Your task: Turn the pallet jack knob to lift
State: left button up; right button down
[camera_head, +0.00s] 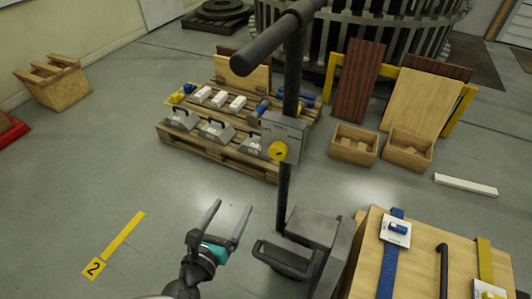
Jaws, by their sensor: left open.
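My right gripper is not in view.
A wooden pallet (224,151) with grey tools and white blocks lies behind the jack. The jack's dark body (310,237) stands right of my gripper, beside a wooden load (374,222) with straps. Open floor lies left, around a yellow marker (122,237).

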pick_arm(q)
jog(key=s+d+r+m+t+h, duration=0.1)
jog(key=s+d+r+m+h, duration=0.1)
jog(key=d+r+m+h, duration=0.3)
jog(key=y, duration=0.2)
send_near(275, 155)
jog(key=shift+n, duration=0.4)
jog(key=b+x, duration=0.1)
jog(key=x, duration=0.6)
jog(key=shift+w+d+r, duration=0.1)
jog(key=shift+w+d, duration=0.15)
jog(key=shift+w, duration=0.05)
jog(key=shift+w+d, duration=0.2)
jog(key=shift+w, duration=0.2)
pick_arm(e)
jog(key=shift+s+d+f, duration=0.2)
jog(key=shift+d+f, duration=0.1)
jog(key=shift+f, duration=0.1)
pick_arm(q)
jog(key=c, duration=1.4)
jog(key=shift+o, duration=0.2)
